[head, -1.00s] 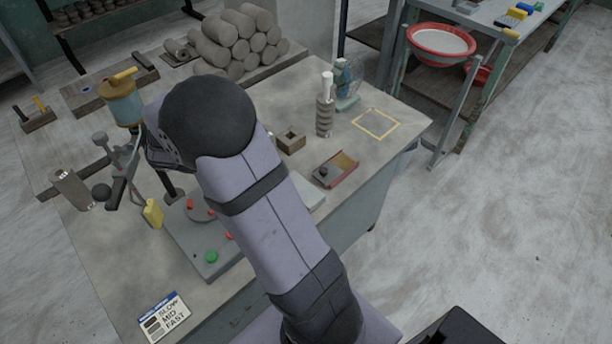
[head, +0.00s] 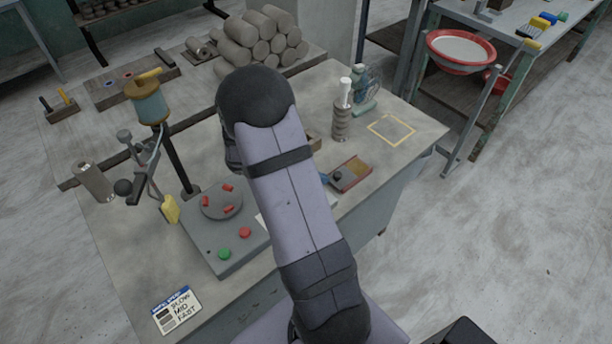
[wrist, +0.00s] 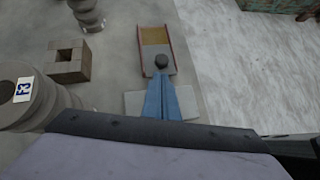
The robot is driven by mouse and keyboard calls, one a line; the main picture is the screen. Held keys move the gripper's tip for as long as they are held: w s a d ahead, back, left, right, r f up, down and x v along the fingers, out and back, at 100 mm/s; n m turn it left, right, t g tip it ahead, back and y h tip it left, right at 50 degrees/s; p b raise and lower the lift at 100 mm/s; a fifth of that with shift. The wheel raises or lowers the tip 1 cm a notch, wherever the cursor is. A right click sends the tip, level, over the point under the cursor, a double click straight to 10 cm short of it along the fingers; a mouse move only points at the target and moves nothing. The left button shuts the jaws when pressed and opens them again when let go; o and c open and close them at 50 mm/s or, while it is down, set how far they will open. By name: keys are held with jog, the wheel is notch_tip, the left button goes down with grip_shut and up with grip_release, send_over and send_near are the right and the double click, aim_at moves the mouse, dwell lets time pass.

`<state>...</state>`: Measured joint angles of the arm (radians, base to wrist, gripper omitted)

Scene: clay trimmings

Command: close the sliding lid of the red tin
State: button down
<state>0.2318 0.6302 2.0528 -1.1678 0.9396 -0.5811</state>
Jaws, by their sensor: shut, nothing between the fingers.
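The red tin (head: 362,180) lies on the table just right of my arm; it also shows at the top centre of the wrist view (wrist: 174,42). Its sliding lid (wrist: 153,70) is grey with a dark round knob (wrist: 161,61). The lid covers the near part, and the far part stands open, showing an ochre inside. My gripper (wrist: 162,74) has blue fingers, shut and empty, with their tips at the near side of the knob. I cannot tell whether they touch it. In the head view only a bit of blue fingertip (head: 326,179) shows past my arm.
A pale slab (wrist: 135,104) lies below the fingers. A hollow square block (wrist: 68,62) and a ringed bottle (head: 341,123) stand left of and beyond the tin. A turntable (head: 221,200) with red bits is left of my arm. The yellow-outlined square (head: 391,128) is empty.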

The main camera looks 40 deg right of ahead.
jog(key=shift+s+d, duration=0.15)
jog(key=shift+d, duration=0.5)
jog(key=d, duration=0.6)
jog(key=shift+d, duration=0.35)
